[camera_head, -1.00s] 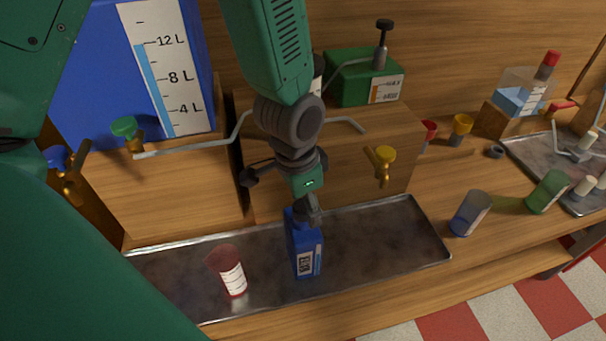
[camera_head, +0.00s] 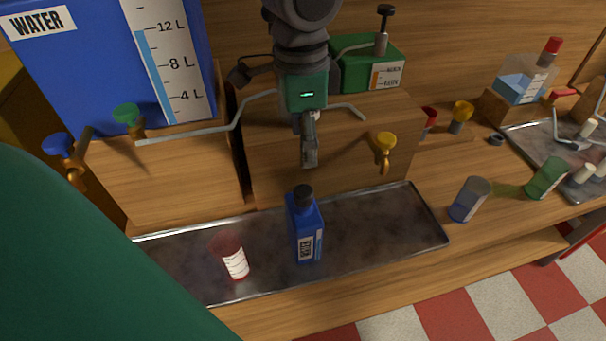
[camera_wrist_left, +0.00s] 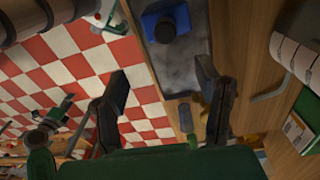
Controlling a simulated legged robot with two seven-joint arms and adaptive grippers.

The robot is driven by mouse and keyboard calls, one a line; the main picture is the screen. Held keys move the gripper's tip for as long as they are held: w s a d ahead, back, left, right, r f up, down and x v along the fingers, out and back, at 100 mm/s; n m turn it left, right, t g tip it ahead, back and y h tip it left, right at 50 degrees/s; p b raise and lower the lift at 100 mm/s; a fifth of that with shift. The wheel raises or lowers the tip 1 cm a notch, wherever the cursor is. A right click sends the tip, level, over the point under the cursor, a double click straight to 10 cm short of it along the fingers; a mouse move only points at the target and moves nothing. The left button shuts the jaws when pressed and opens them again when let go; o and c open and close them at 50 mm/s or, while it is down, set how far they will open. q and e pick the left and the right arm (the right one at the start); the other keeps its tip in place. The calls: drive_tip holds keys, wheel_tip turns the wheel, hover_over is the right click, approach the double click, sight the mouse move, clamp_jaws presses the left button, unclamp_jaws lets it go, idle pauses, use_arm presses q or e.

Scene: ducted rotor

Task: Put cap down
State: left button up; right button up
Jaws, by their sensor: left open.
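A blue water bottle (camera_head: 304,236) stands upright on the metal tray, and a dark cap (camera_head: 303,193) sits on its neck. My left gripper (camera_head: 309,156) is open and empty, above and apart from the cap. In the left wrist view, the gripper (camera_wrist_left: 170,95) has its fingers spread wide. The blue bottle (camera_wrist_left: 180,18) and dark cap (camera_wrist_left: 165,31) show beyond them near the top of that view. My right gripper is not in view.
A red translucent cup (camera_head: 233,259) stands on the tray (camera_head: 385,230), left of the bottle. Blue (camera_head: 469,199) and green (camera_head: 546,179) cups stand at the right. A yellow-handled tap (camera_head: 386,145) is near the gripper. The tray's right part is clear.

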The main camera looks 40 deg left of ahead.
use_arm(q)
hover_over(305, 190)
drive_tip(key=shift+m, duration=0.4)
drive_tip(key=f, duration=0.7)
drive_tip(key=shift+s+a+f, duration=0.2)
drive_tip(key=shift+a+f, duration=0.05)
drive_tip(key=shift+d+f, duration=0.25)
drive_tip(key=shift+f, duration=0.6)
drive_tip(key=f, duration=0.3)
drive_tip(key=shift+w+a+f, duration=0.1)
drive_tip(key=shift+w+f, duration=0.1)
drive_tip(key=shift+f, duration=0.15)
drive_tip(key=shift+a+f, duration=0.1)
drive_tip(key=shift+f, duration=0.4)
drive_tip(key=c, duration=0.9)
drive_tip(key=shift+r, duration=0.15)
